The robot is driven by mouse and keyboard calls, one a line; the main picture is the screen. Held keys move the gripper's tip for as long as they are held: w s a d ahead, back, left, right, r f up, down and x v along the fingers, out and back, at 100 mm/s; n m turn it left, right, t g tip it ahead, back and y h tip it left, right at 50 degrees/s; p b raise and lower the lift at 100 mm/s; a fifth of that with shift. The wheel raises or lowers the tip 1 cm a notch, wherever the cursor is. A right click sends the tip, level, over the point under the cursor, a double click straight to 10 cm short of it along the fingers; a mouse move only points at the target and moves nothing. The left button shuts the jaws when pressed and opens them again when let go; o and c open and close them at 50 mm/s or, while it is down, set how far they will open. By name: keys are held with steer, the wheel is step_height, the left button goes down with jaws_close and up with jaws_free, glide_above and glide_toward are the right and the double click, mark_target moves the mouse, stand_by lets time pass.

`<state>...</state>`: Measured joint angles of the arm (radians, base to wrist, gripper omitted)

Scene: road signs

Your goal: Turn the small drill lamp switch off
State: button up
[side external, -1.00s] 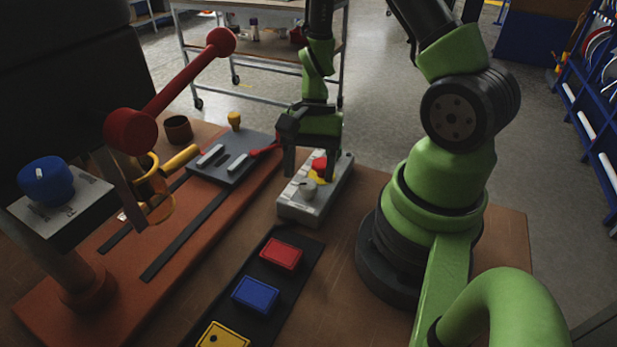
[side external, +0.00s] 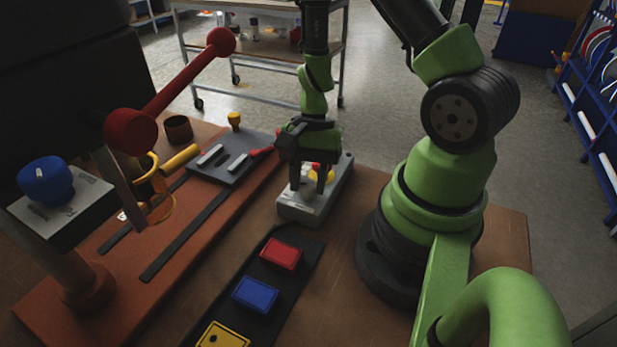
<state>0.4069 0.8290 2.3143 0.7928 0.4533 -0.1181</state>
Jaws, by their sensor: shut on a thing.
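A grey control box (side external: 296,209) stands on the table left of my arm's base. A red button (side external: 316,166) with a yellow surround (side external: 328,175) is on its top, partly hidden by my gripper. A small grey rotary knob (side external: 307,187) is on the box's near part; I take this to be the lamp switch. My gripper (side external: 308,191) points down over the box, with its fingers shut on the knob from both sides. The knob's exact angle is hard to tell.
A drill press with a red lever (side external: 185,82) and a blue knob (side external: 45,180) stands at left. A grey plate (side external: 228,172) with small tools lies behind. A black strip holding red (side external: 281,254), blue (side external: 255,294) and yellow (side external: 222,335) blocks lies in front.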

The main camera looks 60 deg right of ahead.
steer(key=m+t, duration=0.1)
steer(key=m, duration=0.3)
steer(key=shift+s+m+t, duration=0.1)
steer(key=shift+m+t, duration=0.2)
steer(key=shift+t, duration=0.1)
steer(key=shift+m+t+h, duration=0.3)
steer(key=shift+m+t, duration=0.5)
steer(key=shift+m, duration=1.3)
steer(key=o, duration=0.9)
